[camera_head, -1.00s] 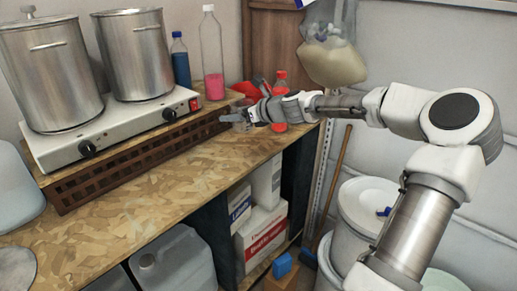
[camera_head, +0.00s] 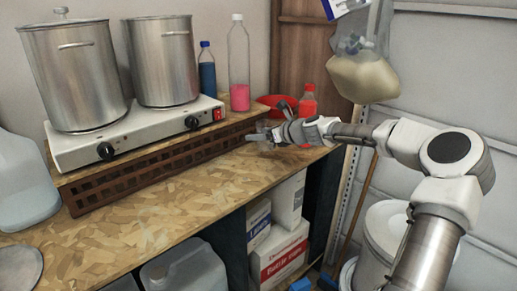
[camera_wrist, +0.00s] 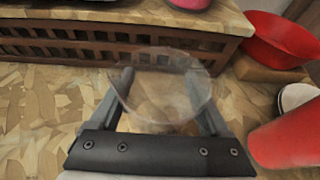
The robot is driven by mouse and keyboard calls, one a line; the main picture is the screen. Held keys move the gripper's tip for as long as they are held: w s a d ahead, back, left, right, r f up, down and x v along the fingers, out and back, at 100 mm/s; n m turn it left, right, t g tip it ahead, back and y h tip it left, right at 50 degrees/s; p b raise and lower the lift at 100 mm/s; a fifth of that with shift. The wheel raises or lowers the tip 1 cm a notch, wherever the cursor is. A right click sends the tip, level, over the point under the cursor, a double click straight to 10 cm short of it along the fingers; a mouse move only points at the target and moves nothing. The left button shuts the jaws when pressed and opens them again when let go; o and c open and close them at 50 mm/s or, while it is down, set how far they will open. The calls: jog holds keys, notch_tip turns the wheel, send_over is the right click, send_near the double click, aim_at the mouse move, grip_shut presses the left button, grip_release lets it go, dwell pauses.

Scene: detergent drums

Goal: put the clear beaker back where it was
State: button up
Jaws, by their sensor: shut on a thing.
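The clear beaker (camera_wrist: 160,88) shows in the wrist view between the two fingers of my gripper (camera_wrist: 165,92). It is see-through, with a round rim, and the worktop shows through it. My gripper is shut on it, in front of the dark slatted rack. In the head view my gripper (camera_head: 262,137) is over the far right part of the worktop, by the rack's right end. The beaker (camera_head: 268,127) is faint there and partly hidden by the gripper. I cannot tell whether its base touches the worktop.
The rack (camera_head: 150,172) carries a hotplate with two steel pots. A bottle with pink liquid (camera_head: 239,70) stands behind.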

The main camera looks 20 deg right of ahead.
aim_at(273, 145)
jog(key=shift+w+a+f, duration=0.3)
jog(key=shift+w+f, duration=0.1)
jog(key=shift+f, duration=0.15)
jog(key=shift+f+b, duration=0.5)
jog(key=shift+f, duration=1.25)
jog(key=shift+f, duration=0.2)
jog(key=o, duration=1.3)
jog(key=shift+s+d+r, duration=0.1)
jog(key=shift+s+r, duration=0.05)
jog(key=shift+r, duration=0.15)
jog(key=p+v, duration=0.1)
jog(key=v, duration=1)
jog(key=shift+s+d+r, duration=0.1)
jog(key=shift+s+r, duration=0.05)
jog(key=shift+s, duration=0.15)
